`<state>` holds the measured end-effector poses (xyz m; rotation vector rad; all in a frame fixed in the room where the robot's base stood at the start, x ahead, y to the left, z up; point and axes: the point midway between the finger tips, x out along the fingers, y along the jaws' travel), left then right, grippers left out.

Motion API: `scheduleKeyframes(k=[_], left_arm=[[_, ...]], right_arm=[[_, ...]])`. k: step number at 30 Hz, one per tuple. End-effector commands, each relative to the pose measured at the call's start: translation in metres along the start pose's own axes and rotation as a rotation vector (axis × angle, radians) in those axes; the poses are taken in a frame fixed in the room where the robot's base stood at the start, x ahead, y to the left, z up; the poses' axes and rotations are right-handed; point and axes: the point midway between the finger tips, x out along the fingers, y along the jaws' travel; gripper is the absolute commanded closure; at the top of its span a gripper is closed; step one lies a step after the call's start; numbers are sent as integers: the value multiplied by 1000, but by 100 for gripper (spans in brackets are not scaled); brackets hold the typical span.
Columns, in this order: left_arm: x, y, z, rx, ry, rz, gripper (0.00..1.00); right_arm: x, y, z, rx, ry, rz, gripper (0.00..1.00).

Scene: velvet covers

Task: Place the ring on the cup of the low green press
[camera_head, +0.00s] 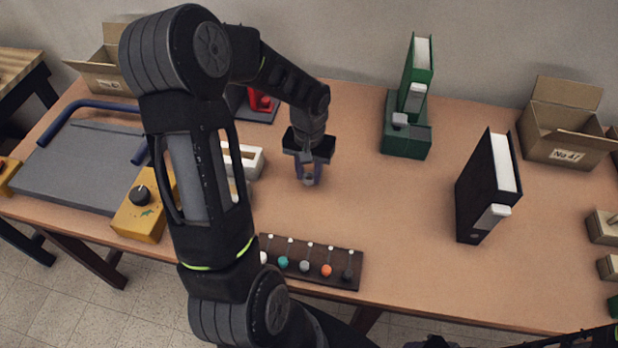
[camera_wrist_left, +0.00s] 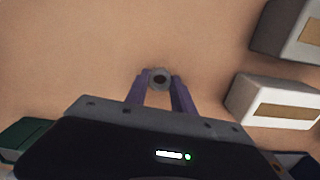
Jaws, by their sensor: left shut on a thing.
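My left gripper (camera_head: 309,181) is over the middle of the table, pointing down, with its purple fingers shut on a small grey ring (camera_head: 308,179). In the left wrist view the ring (camera_wrist_left: 160,79) is between the fingertips, its dark hole facing the camera. The green press (camera_head: 405,138) stands to the right of the gripper, near the back of the table. It has a dark green base, with a small grey part (camera_head: 400,120) on top that may be its cup. A tall green upright stands behind it. My right gripper cannot be made out.
A tall black binder-like object (camera_head: 475,195) stands at right. White blocks (camera_head: 245,160) and a red device (camera_head: 260,100) are left of the gripper. A dark rack with coloured knobs (camera_head: 330,278) lies at the front. The table between gripper and green press is clear.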

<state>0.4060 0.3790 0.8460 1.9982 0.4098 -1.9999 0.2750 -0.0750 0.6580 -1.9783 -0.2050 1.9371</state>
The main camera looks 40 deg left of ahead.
Motion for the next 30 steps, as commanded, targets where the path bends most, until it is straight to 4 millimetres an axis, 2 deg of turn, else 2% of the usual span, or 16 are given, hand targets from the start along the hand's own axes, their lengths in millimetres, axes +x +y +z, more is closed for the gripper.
scheduleKeyframes(k=[1, 2, 14, 15, 23, 30], left_arm=[[11, 0, 0, 0, 0, 0, 100], [12, 0, 0, 0, 1, 1, 100], [15, 0, 0, 0, 1, 0, 100], [14, 0, 0, 0, 1, 0, 69], [14, 0, 0, 0, 1, 0, 49], [13, 0, 0, 0, 1, 0, 49]], right_arm=[[8, 3, -1, -1, 1, -2, 64], [9, 3, -1, -1, 2, -2, 64], [10, 3, -1, -2, 3, -3, 64], [9, 3, -1, -3, 3, -3, 64], [9, 2, -1, -2, 3, -3, 64], [8, 2, -1, -2, 3, -3, 64]])
